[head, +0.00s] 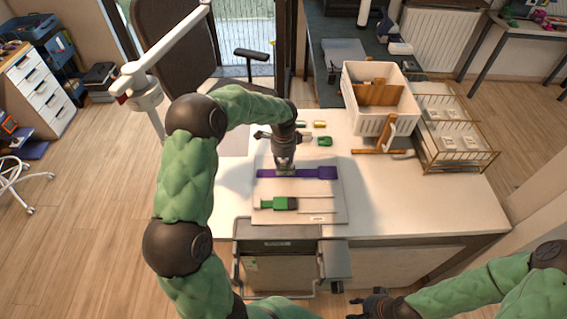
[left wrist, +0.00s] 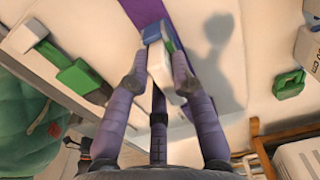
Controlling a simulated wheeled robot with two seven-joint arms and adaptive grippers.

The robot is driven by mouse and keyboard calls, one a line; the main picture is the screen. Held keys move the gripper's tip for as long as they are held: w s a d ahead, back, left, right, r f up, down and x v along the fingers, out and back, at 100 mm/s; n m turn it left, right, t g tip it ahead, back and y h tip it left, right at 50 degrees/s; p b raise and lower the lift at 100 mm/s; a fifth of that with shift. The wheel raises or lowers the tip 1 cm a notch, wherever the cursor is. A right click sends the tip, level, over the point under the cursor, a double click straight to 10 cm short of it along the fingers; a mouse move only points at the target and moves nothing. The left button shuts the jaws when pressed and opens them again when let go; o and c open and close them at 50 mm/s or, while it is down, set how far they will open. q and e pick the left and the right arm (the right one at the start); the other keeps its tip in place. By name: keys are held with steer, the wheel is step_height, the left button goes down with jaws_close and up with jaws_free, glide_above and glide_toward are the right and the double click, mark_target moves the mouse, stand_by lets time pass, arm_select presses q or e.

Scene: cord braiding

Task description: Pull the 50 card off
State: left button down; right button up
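My left gripper (head: 285,170) is over the purple strip (head: 325,173) on the pale board. In the left wrist view its fingers (left wrist: 160,78) lie against both sides of a white block (left wrist: 160,66) with a blue-grey end and green beside it. The fingers look closed on this block, which is at the purple strip (left wrist: 144,12). I cannot read a 50 on any card. A green piece (head: 282,204) with a pale strip lies nearer on the board. My right gripper (head: 358,307) is low at the right, away from the table, with its fingers apart and empty.
Small green (head: 325,141) and yellow (head: 320,124) pieces lie behind the board. A white bin (head: 380,112) and a wire rack (head: 455,155) stand at the right back. The table's right part (head: 430,205) is clear. A dark chair (head: 175,45) stands behind.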

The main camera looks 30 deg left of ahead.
mark_target(284, 163)
arm_select(q)
steer(key=shift+r, duration=0.15)
stand_by(0.8)
steer(key=shift+r+p, duration=2.55)
steer(key=shift+r, duration=0.35)
steer(key=shift+d, duration=0.1)
